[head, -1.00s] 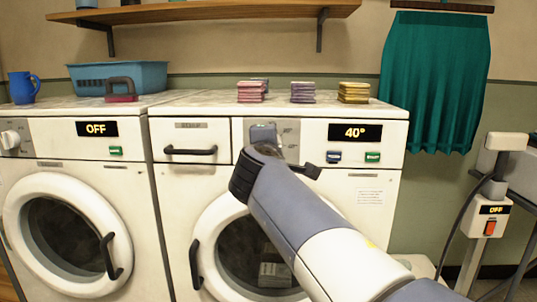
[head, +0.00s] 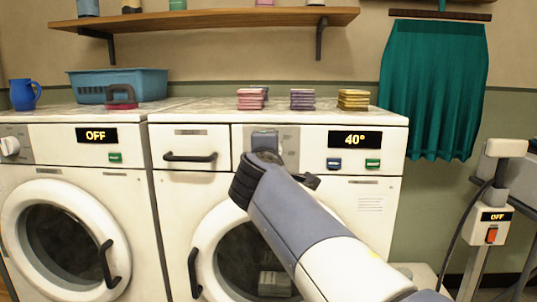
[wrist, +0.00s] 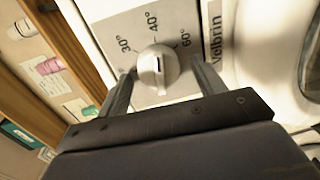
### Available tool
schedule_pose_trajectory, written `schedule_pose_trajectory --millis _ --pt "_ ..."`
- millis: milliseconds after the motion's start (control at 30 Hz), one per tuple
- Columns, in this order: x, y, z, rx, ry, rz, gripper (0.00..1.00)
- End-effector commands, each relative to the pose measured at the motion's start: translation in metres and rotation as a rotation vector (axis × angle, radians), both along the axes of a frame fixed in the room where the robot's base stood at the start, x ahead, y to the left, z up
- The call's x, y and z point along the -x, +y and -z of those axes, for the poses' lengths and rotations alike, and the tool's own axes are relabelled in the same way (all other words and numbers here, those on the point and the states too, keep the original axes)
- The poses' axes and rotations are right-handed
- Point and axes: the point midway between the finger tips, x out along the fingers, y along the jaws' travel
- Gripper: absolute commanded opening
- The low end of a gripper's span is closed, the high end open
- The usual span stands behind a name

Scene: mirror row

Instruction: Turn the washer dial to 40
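The washer (head: 370,185) is the right white machine, and its lit display (head: 355,140) reads 40°. In the wrist view its round, pale dial (wrist: 157,70) sits on a grey panel marked 30°, 40° and 60°. The dial's dark pointer mark faces roughly toward 40°. My gripper (wrist: 160,82) is open, with one finger on each side of the dial and a visible gap to it on both sides. In the head view my gripper (head: 265,140) is at the panel, and my arm hides the dial.
A second machine (head: 65,170) on the left has a display reading OFF. Folded cloth stacks (head: 302,99), a blue basket (head: 130,85) and a red-based brush or iron (head: 120,95) stand on top. A drawer handle (head: 190,157) juts out left of the panel.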

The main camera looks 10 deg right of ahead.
Motion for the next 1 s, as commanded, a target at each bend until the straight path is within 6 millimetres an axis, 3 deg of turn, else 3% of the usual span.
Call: schedule_pose_trajectory --millis 367,800,1000 --pt "0.011 0.004 -0.003 0.001 -0.003 -0.002 0.65" --pt "0.085 0.027 -0.009 0.0 -0.002 -0.005 0.65" --pt "0.1 0.032 -0.01 0.0 -0.001 -0.002 0.65"
